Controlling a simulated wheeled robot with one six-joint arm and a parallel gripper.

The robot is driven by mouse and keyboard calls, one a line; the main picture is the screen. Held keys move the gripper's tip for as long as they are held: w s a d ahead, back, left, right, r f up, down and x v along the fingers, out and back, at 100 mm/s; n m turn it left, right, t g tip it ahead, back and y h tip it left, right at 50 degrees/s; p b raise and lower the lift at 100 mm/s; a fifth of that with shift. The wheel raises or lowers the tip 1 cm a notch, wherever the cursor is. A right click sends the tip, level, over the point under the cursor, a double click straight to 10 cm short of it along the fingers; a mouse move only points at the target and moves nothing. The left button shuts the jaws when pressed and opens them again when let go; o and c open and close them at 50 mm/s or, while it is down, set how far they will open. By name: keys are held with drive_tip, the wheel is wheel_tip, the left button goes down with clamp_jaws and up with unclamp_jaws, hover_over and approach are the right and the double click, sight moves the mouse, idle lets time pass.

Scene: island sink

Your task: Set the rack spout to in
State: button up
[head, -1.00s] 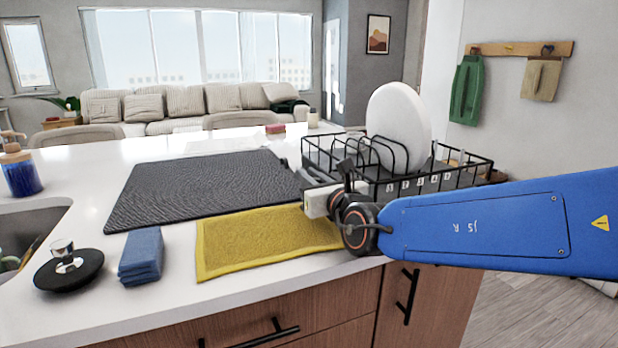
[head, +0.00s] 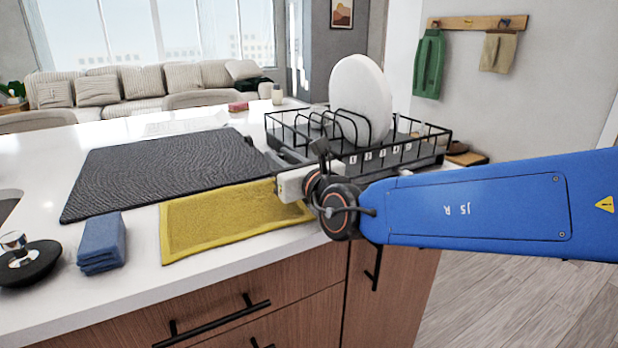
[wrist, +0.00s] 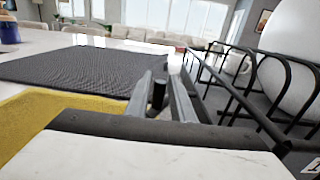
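The black wire dish rack (head: 418,142) stands on the counter at the right end, and its wires also show on the right in the wrist view (wrist: 262,118). My gripper (wrist: 162,92) is low beside the rack's near left corner; in the head view its fingers are mostly hidden by my wrist. In the wrist view its two grey fingers are a little apart, with a small dark upright piece (wrist: 158,96) between them. I cannot tell whether this is the rack spout or whether the fingers touch it. The spout's position cannot be made out.
A white plate (head: 361,100) stands in the rack. A dark drying mat (head: 165,172) lies left of it, and a yellow cloth (head: 225,222) lies in front along the counter edge.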

drive_tip(key=v, duration=1.3)
drive_tip(key=shift+s+d, duration=0.1)
drive_tip(key=shift+s, duration=0.1)
drive_tip(key=shift+c, duration=0.3)
